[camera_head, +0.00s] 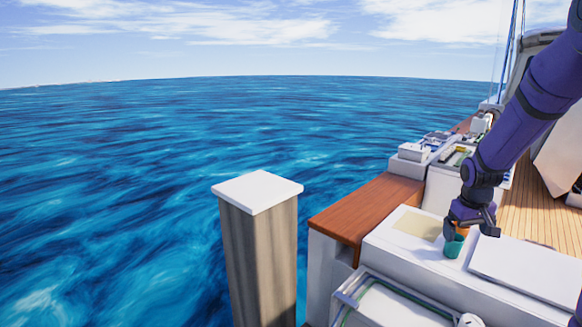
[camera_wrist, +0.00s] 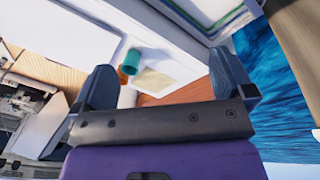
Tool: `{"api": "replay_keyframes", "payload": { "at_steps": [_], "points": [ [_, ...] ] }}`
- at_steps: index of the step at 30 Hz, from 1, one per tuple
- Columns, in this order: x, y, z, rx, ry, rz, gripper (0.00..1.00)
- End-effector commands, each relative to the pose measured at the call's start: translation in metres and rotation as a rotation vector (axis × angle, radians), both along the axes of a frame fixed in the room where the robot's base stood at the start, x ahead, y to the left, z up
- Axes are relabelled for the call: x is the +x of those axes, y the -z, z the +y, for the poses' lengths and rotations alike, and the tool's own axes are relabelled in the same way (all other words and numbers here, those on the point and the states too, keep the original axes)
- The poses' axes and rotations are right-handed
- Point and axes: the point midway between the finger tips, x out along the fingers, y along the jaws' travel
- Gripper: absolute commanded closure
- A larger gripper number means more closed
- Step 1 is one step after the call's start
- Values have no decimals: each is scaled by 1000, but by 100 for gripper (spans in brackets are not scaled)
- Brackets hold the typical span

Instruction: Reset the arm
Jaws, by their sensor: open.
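My arm comes in from the upper right in the head view. My gripper (camera_head: 472,222) hangs over the white counter (camera_head: 400,243). In the wrist view my gripper (camera_wrist: 163,72) has its two dark fingers wide apart, with nothing held between them. A teal cup (camera_head: 453,247) stands on the counter just below the gripper in the head view. An orange item (camera_head: 461,229), partly hidden by the gripper, is beside it. In the wrist view the teal cup (camera_wrist: 133,59) and the orange item (camera_wrist: 123,75) show beyond the fingers, apart from them.
A beige patch (camera_head: 418,228) lies on the counter left of the cup, and a white panel (camera_head: 525,268) is to the right. A wooden post (camera_head: 260,255) stands in front. A brown bench top (camera_head: 368,206) borders open water. Boxes and equipment (camera_head: 425,147) stand further back.

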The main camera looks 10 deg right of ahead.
Motion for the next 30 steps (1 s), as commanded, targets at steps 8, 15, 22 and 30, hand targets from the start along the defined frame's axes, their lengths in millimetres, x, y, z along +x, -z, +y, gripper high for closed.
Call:
{"api": "replay_keyframes", "payload": {
  "at_steps": [8,15,22,30],
  "points": [
    [-32,-87,64,-25,-15,-71,0],
    [-75,-144,115,-22,-26,-135,0],
    [-126,-183,159,-2,-41,-200,0],
    [-194,-211,200,43,-67,-276,0]
  ]
}}
